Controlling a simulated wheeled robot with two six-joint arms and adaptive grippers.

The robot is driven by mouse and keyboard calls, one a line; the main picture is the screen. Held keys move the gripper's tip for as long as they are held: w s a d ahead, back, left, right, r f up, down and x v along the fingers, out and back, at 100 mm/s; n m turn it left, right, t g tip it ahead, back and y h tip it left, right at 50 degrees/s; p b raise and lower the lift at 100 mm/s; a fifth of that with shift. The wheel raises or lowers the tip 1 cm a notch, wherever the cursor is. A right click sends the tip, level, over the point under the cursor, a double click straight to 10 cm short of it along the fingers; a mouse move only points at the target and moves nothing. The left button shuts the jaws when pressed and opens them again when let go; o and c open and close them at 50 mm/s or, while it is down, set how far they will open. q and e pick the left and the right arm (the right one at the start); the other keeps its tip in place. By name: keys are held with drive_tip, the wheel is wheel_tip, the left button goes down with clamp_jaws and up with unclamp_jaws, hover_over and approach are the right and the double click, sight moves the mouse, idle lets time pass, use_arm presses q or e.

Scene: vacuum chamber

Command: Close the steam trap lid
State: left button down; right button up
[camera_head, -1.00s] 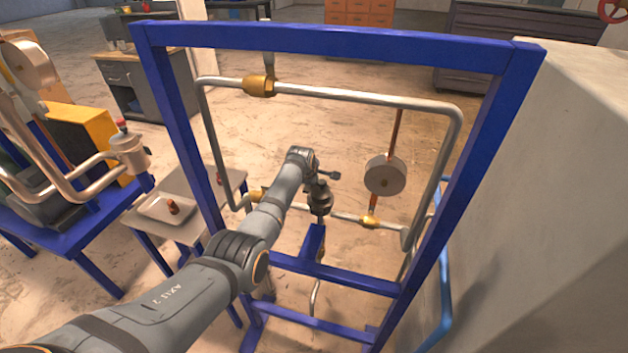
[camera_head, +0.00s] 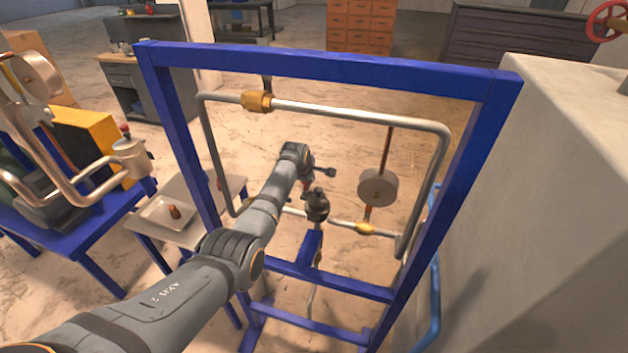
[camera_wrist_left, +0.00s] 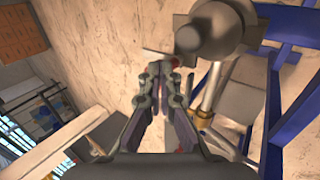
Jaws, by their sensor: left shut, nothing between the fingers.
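The steam trap (camera_head: 316,208) is a dark grey fitting on the lower pipe inside the blue frame. Its round dark body (camera_wrist_left: 222,28) shows at the top of the left wrist view, with a smaller cylinder on its near side. I cannot tell clearly how far its lid stands open. My left gripper (camera_head: 308,186) is just above and beside the trap in the head view, mostly hidden by my wrist. In the left wrist view its fingers (camera_wrist_left: 162,75) are shut and empty, close to the trap's left side. My right gripper is out of view.
A blue frame (camera_head: 325,68) with a pipe loop surrounds my left arm's reach. A round gauge (camera_head: 377,187) hangs right of the trap. A small table with a tray (camera_head: 160,215) stands left. A pale block (camera_head: 570,150) fills the right side.

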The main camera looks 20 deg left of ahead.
use_arm(q)
wheel_tip(320, 180, up, 5)
drive_tip(key=d+b, duration=0.1)
wheel_tip(320, 180, up, 4)
drive_tip(key=b, duration=0.1)
hover_over(313, 194)
drive_tip(key=s+a+f+m+g, duration=0.15)
drive_tip(key=s+f+m, duration=0.25)
drive_tip(key=s+f, duration=0.4)
drive_tip(key=s+a+f+m, duration=0.3)
drive_tip(key=s+f, duration=0.5)
drive_tip(key=s, duration=0.1)
drive_tip(key=s+m+g+y, duration=0.15)
drive_tip(key=s+m, duration=0.95)
drive_tip(key=s, duration=1.8)
wheel_tip(313, 194, down, 29)
drive_tip(key=s+a+g+b, duration=0.2)
drive_tip(key=s+a, duration=0.1)
drive_tip(key=s+f, duration=1.6)
drive_tip(key=s, duration=0.1)
drive_tip(key=shift+s+a+f+g+b, duration=0.3)
drive_tip(key=shift+a+f+g+b, duration=0.05)
drive_tip(key=shift+g+b, duration=0.05)
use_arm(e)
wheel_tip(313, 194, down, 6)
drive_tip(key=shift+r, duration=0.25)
